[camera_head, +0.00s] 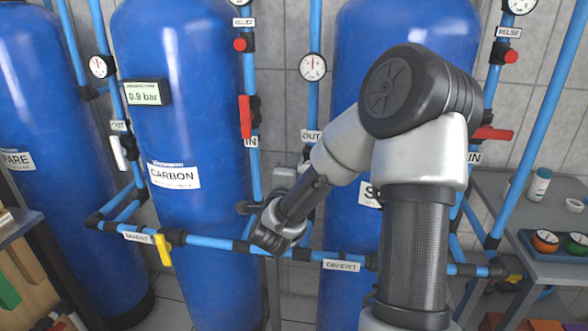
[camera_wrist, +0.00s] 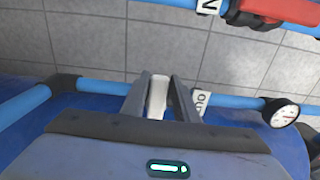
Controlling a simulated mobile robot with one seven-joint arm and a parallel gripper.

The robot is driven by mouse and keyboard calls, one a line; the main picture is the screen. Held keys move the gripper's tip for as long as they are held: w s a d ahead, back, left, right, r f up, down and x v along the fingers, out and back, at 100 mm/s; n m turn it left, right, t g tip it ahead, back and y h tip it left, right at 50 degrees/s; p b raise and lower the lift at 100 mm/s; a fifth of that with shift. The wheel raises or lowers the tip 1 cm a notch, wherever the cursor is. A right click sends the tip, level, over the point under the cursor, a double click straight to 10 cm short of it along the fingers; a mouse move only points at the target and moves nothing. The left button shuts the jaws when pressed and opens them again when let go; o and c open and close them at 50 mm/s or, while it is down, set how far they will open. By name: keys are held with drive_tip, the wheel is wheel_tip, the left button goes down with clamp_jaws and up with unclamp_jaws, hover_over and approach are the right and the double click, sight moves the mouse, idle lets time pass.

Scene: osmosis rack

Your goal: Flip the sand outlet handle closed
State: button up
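The sand outlet handle is a white lever (camera_wrist: 157,97), beside a white OUT label (camera_wrist: 201,101) on the blue pipe in the wrist view. My gripper (camera_wrist: 160,92) has its two grey fingers apart, one on each side of this lever. The lever stands between the fingers; I cannot tell whether either touches it. In the head view the OUT label (camera_head: 311,135) shows left of my arm. My forearm and wrist hide most of the lever and gripper there. The sand tank (camera_head: 408,25) is blue, and its label is mostly covered by my arm.
A pressure gauge (camera_wrist: 281,112) sits right of the OUT label. A red handle (camera_wrist: 278,9) is at the upper right of the wrist view. The carbon tank (camera_head: 180,60) stands left of my arm. A lower pipe with a yellow handle (camera_head: 163,250) crosses in front. A table (camera_head: 520,205) stands at right.

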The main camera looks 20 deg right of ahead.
drive_tip(key=p+v, duration=1.5)
drive_tip(key=v, duration=0.2)
drive_tip(key=shift+a+p, duration=0.2)
drive_tip(key=shift+p, duration=0.1)
drive_tip(key=shift+s, duration=0.1)
idle(0.5)
